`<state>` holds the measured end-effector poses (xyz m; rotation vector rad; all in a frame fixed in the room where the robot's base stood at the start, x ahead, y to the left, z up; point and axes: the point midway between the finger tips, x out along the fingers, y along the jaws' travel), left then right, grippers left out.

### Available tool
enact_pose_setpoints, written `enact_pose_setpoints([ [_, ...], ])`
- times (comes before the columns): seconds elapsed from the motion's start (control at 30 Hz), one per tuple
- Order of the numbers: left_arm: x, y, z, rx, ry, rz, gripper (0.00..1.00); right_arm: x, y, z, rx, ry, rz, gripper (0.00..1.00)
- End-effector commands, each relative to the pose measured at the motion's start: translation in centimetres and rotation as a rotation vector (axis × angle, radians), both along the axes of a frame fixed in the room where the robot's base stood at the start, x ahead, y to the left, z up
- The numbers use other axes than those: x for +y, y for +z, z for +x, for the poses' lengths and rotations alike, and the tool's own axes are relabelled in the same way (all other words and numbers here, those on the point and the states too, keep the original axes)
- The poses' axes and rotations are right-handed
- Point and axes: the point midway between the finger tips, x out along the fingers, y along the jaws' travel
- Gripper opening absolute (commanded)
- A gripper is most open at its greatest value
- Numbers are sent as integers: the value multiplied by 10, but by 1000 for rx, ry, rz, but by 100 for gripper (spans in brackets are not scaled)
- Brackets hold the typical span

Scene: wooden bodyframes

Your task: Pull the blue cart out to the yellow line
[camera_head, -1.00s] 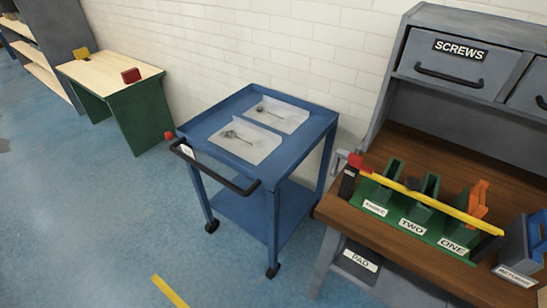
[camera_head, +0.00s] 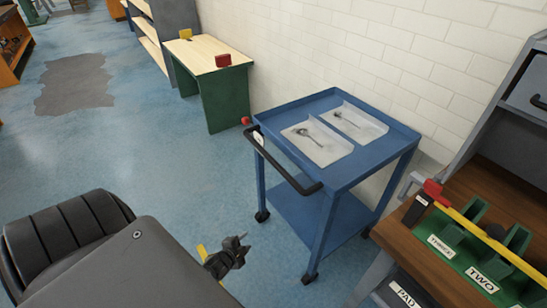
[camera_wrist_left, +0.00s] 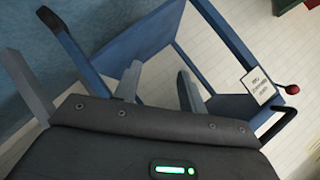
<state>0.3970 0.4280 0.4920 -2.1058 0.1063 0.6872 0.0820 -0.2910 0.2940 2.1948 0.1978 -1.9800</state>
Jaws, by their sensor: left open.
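The blue cart (camera_head: 345,172) stands against the white wall in the head view, with a black handle (camera_head: 285,165) along its front edge. A red knob (camera_head: 246,120) sits at the handle's left end. My left gripper (camera_head: 240,245) is in front of the cart, below and left of the handle, apart from it. In the left wrist view my left gripper (camera_wrist_left: 160,85) is open and empty, with the cart's blue frame (camera_wrist_left: 140,42) beyond its fingers. A small bit of the yellow line (camera_head: 202,251) shows beside the gripper; the rest is hidden. My right gripper is out of view.
Two trays with metal items (camera_head: 318,143) lie on the cart's top. A wooden workbench (camera_head: 415,240) with green holders stands close on the right. A green-sided table (camera_head: 226,98) stands back left. Blue floor (camera_head: 150,160) is clear left of the cart.

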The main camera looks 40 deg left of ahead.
Motion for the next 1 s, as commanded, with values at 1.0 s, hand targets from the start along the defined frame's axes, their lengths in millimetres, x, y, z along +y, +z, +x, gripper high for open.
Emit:
enact_pose_setpoints([
  [1.0, 34, 282, 172, -624, -174, 580, 41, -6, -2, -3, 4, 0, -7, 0],
])
